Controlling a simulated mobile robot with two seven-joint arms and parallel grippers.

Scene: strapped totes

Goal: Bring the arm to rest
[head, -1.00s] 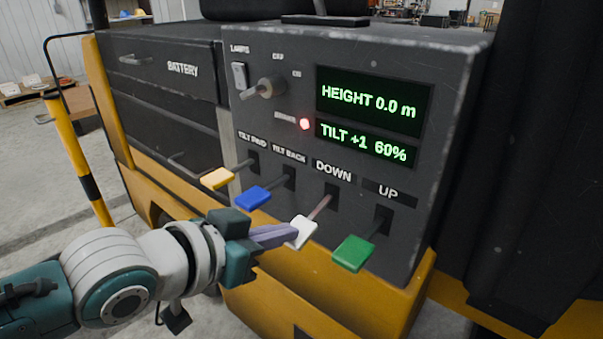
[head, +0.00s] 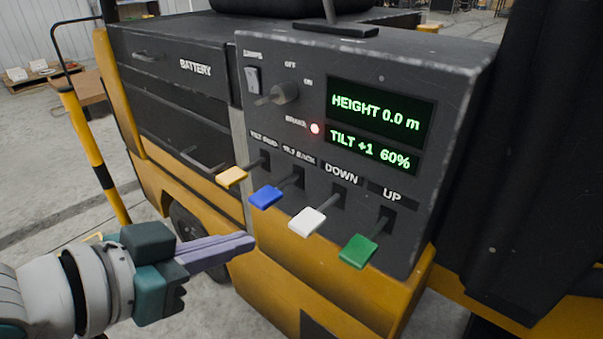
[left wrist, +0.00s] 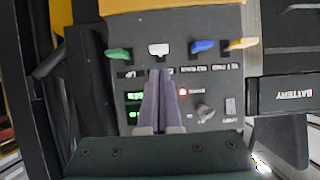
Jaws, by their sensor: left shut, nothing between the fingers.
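My left gripper (head: 246,243) is shut and empty. In the head view it stands in front of the forklift's control panel (head: 300,75), left of and below the levers, apart from them. The levers have a yellow (head: 232,176), a blue (head: 265,197), a white (head: 307,222) and a green (head: 358,251) tip. In the left wrist view the closed fingers (left wrist: 162,75) point toward the white lever (left wrist: 159,49), with the green lever (left wrist: 118,54) to its left. The display reads HEIGHT 0.0 m and TILT +1 60%. My right gripper is out of view.
A red brake lamp (head: 315,128) glows beside the display. A rotary knob (head: 284,93) and a lamp switch (head: 253,80) sit above the levers. A battery drawer (head: 180,67) is at left. A yellow and black post (head: 88,150) stands farther left.

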